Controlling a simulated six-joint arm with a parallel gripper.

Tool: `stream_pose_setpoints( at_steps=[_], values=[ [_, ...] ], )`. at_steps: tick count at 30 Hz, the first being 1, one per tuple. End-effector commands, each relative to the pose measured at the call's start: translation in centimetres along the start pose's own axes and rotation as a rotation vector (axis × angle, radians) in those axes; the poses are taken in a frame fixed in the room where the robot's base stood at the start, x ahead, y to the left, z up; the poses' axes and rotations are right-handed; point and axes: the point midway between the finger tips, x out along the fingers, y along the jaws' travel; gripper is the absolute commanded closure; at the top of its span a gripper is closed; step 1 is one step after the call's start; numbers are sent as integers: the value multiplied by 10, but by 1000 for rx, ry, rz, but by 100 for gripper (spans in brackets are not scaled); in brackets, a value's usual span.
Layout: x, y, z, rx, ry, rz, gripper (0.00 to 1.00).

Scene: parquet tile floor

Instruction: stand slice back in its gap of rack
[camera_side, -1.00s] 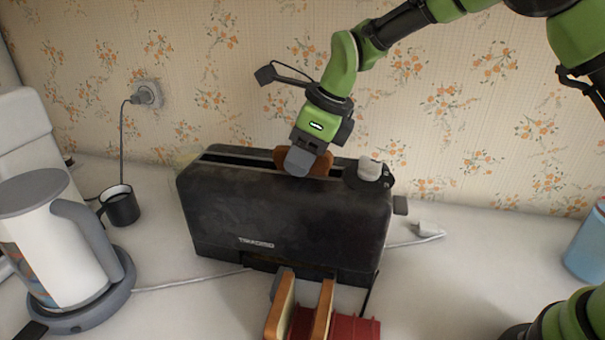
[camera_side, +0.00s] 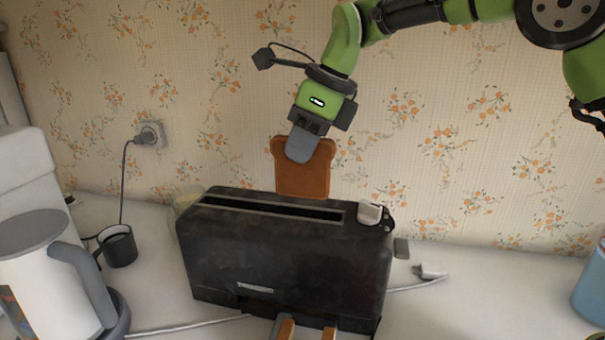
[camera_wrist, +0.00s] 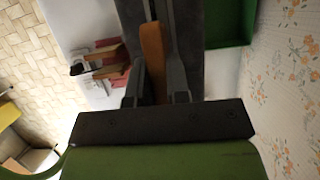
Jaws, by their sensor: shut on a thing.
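My gripper (camera_side: 303,146) is shut on a brown slice of toast (camera_side: 304,178) and holds it upright by its upper part. The slice appears clear of the toaster (camera_side: 285,250), whose long slot looks empty. In the wrist view the slice (camera_wrist: 152,58) is edge-on between the two fingers (camera_wrist: 156,84). The red rack (camera_wrist: 107,43) shows left of the fingers in the wrist view, with slices standing in it. In the side view only the tops of two slices (camera_side: 286,329) show at the bottom edge, in front of the toaster; the rack's gaps are cut off there.
A white kettle (camera_side: 45,275) and a dark mug (camera_side: 119,247) stand left of the toaster. A white cable crosses the counter. A blue container (camera_side: 592,285) is at the right edge. The papered wall is close behind. The counter right of the toaster is mostly clear.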

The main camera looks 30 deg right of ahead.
Motion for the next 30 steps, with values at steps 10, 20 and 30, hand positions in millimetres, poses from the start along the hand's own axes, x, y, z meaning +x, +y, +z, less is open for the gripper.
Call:
stream_pose_setpoints(
  at_steps=[10, 20, 30],
  values=[
    [-40, 0, 17, 0, -2, -1, 100],
    [-61, 7, 22, -46, 2, 21, 100],
    [-69, 48, 5, -361, 0, 153, 100]
  ],
)
